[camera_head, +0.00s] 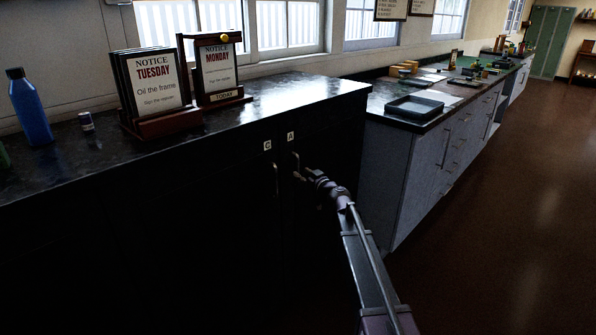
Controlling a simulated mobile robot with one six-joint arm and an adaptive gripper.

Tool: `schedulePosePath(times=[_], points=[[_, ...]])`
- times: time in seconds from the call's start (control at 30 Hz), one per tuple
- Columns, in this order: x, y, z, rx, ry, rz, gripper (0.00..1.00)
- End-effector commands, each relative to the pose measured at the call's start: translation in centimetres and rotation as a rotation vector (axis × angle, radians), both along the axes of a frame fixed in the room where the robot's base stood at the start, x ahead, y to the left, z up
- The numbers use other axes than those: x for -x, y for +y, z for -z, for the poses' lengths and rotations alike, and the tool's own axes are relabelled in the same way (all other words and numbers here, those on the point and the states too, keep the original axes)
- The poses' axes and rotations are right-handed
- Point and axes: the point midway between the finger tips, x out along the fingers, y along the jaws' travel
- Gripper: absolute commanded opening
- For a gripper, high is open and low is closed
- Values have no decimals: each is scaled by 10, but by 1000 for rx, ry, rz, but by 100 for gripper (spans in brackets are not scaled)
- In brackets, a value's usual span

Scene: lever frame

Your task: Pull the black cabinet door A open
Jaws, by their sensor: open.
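The black cabinet door A (322,150) is part of the dark cabinet under the black counter, marked by a small white "A" label (290,136). Its vertical metal handle (295,160) shows just below the label. The door looks closed, though the front is very dark. My gripper (299,177) is at the lower end of this handle, with its jaws open. I cannot tell whether the fingers are around the handle or touch it. To the left is the door with the "C" label (267,145) and its own handle (276,178).
On the black counter (290,92) stand a Tuesday notice (154,80), a Monday notice frame (217,68), a blue bottle (30,108) and a small can (87,122). A grey drawer unit (400,165) stands to the right with a tray (414,107). The brown floor (500,240) is clear.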

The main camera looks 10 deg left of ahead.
Motion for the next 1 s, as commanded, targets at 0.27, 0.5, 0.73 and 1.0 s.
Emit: schedulePosePath(times=[0.27, 0.5, 0.73, 1.0], points=[[-23, 19, 0, 0, 0, 0, 51], [-26, 23, 0, 0, 0, 0, 51], [-26, 22, 0, 0, 0, 1, 45], [-26, 22, 0, 0, 0, 0, 0]])
